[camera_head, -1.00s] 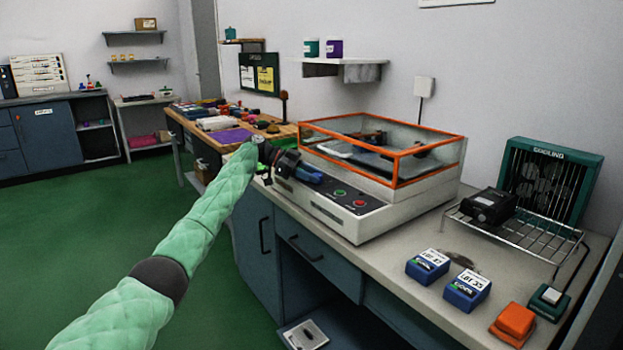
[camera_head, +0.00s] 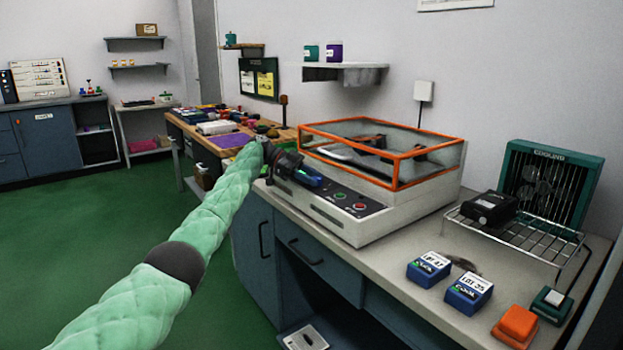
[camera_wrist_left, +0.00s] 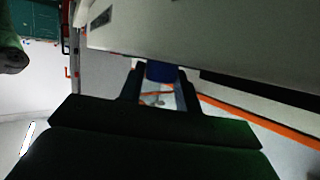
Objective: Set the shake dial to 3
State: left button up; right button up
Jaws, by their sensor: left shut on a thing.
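The shaker (camera_head: 400,215) is a pale box on the bench with a dark front panel. My left gripper (camera_head: 309,179) is at the left end of that panel, with its jaws against it. In the left wrist view my left gripper (camera_wrist_left: 158,92) has its two fingers on either side of a blue knob, the shake dial (camera_wrist_left: 162,72), and is shut on it. The gripper hides most of the dial in the head view, and I cannot read its setting. My right gripper is not in view.
A green button (camera_head: 340,196) and a red button (camera_head: 360,206) sit right of the gripper. An orange-framed clear cover (camera_head: 398,170) stands on the shaker. Two blue lot boxes (camera_head: 428,268), a wire rack (camera_head: 525,235) and an orange block (camera_head: 516,322) stand to the right.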

aim_at(294, 182)
pick_arm(q)
jog(key=o, duration=1)
jog(key=shift+c, duration=0.2)
jog(key=v, duration=0.6)
jog(key=shift+w+a, duration=0.1)
jog(key=shift+a, duration=0.05)
jog(key=shift+w+a+r, duration=0.2)
jog(key=shift+a+r, duration=0.1)
jog(key=shift+a, duration=0.35)
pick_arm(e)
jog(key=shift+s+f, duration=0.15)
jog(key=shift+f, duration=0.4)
